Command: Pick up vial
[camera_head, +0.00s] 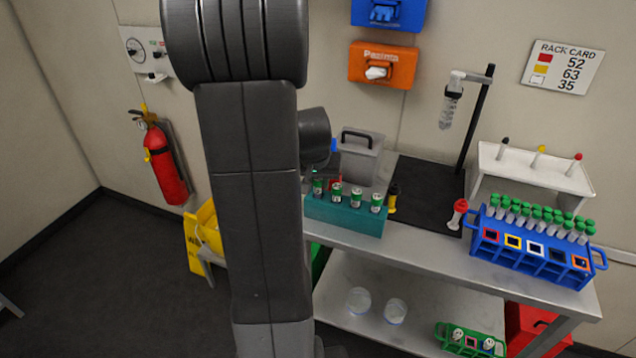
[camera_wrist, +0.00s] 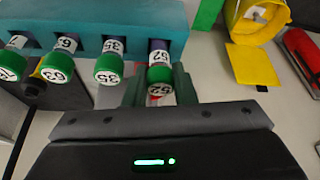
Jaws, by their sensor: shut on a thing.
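A vial (camera_wrist: 160,73) with a green cap and the number 52 stands at the right end of the teal rack (camera_wrist: 130,20) in the wrist view. My gripper (camera_wrist: 158,92) is shut on it, one finger on each side of the cap. The vial's lower part is in the rack. Other green-capped vials stand in the same rack, one of them marked 63 (camera_wrist: 57,68) and another marked 35 (camera_wrist: 108,70). In the head view the rack (camera_head: 345,220) sits at the table's front edge, and my arm hides most of my gripper.
A blue rack (camera_head: 530,262) of green-capped tubes stands on the right of the table (camera_head: 425,250). A grey container (camera_head: 360,160) is behind the teal rack. A rack card (camera_head: 562,66) hangs on the wall.

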